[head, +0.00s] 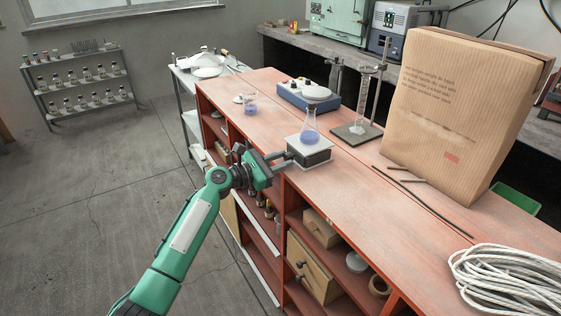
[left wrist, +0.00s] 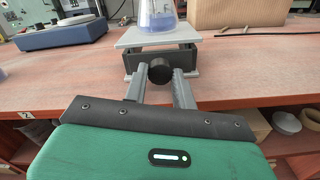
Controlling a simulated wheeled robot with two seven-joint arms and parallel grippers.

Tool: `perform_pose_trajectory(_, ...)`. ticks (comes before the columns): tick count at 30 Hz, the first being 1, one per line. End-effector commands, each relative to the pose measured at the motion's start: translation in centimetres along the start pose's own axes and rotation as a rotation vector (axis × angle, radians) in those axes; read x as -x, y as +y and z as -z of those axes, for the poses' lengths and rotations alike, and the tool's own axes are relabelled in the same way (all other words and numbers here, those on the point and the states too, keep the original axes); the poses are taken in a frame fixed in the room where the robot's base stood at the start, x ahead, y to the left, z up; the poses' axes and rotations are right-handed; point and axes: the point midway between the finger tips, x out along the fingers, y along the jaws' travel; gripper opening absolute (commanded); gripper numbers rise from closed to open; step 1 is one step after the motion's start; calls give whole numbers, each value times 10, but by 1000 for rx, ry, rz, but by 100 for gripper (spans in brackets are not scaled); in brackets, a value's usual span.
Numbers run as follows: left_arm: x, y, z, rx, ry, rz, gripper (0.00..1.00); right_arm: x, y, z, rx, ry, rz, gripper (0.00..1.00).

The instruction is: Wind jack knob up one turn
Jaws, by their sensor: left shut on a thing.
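The lab jack (head: 309,151) stands at the bench's near edge, with a pale top plate and a dark body. A conical flask (head: 310,128) with blue liquid stands upright on its plate. The jack also shows in the left wrist view (left wrist: 142,62), with the black round knob (left wrist: 159,73) facing me. My left gripper (head: 283,157) reaches in from the left, its fingers on either side of the knob and shut on it. My right gripper is not in view.
A beaker (head: 250,104) and a blue stirrer (head: 305,95) stand behind the jack. A stand with a glass cylinder (head: 363,107), a large cardboard box (head: 455,105) and coiled rope (head: 508,280) are to the right. Bench top in front of the box is mostly clear.

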Motion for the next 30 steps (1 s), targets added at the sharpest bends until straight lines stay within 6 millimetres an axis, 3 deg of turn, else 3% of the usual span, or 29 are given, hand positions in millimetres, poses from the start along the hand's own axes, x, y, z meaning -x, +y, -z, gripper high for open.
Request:
perform_pose_trajectory(1,0,0,0,1,1,0,4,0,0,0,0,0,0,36)
perform_pose_trajectory(2,0,0,0,1,1,0,31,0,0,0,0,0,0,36)
perform_pose_trajectory(5,0,0,0,1,1,0,49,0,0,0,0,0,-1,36)
perform_pose_trajectory(17,9,0,1,1,1,-1,49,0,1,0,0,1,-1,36)
perform_pose_trajectory(30,102,0,2,1,3,0,49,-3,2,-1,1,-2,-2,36)
